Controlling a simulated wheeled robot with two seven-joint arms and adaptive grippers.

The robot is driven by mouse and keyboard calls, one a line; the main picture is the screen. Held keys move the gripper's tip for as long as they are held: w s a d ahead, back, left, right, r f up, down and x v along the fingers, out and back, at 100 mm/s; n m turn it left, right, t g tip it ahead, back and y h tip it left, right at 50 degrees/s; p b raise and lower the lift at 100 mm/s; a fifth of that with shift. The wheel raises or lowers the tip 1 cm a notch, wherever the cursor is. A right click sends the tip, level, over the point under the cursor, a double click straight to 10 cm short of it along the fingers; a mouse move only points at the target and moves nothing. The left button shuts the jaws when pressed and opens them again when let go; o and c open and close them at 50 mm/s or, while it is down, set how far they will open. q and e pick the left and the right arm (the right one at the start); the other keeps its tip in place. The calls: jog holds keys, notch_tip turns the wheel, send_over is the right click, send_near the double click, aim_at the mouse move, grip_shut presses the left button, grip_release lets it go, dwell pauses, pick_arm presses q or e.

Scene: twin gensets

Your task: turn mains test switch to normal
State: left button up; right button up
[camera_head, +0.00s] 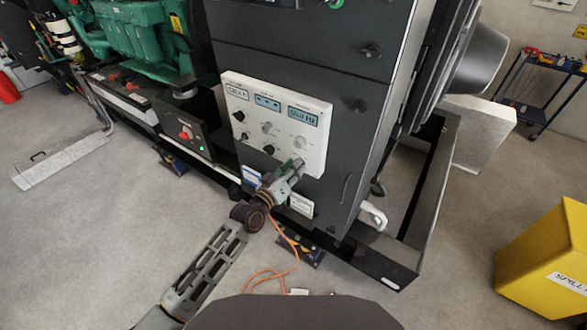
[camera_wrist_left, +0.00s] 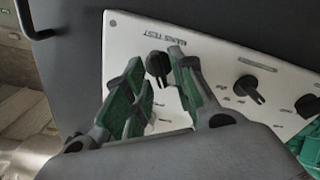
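The mains test switch (camera_wrist_left: 158,66) is a black knob with a pointer on a pale control panel, below a MAINS TEST label that appears upside down in the left wrist view. My left gripper (camera_wrist_left: 155,58) is open, with one green-padded finger on each side of this knob. I cannot tell whether the fingers touch it. In the head view my left gripper (camera_head: 296,166) is at the lower right of the panel (camera_head: 315,110) and hides the switch there. My right gripper is not in view.
Other knobs, such as a black one (camera_head: 269,149), sit left of my gripper on the panel. The panel is on a dark cabinet (camera_head: 355,150) with a black base frame. An orange cable (camera_head: 272,272) lies on the floor. A yellow bin (camera_head: 545,250) stands at the right.

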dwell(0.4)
pick_arm(q)
jog(key=v, duration=1.2)
dwell(0.4)
jog(key=shift+f, duration=0.1)
dwell(0.6)
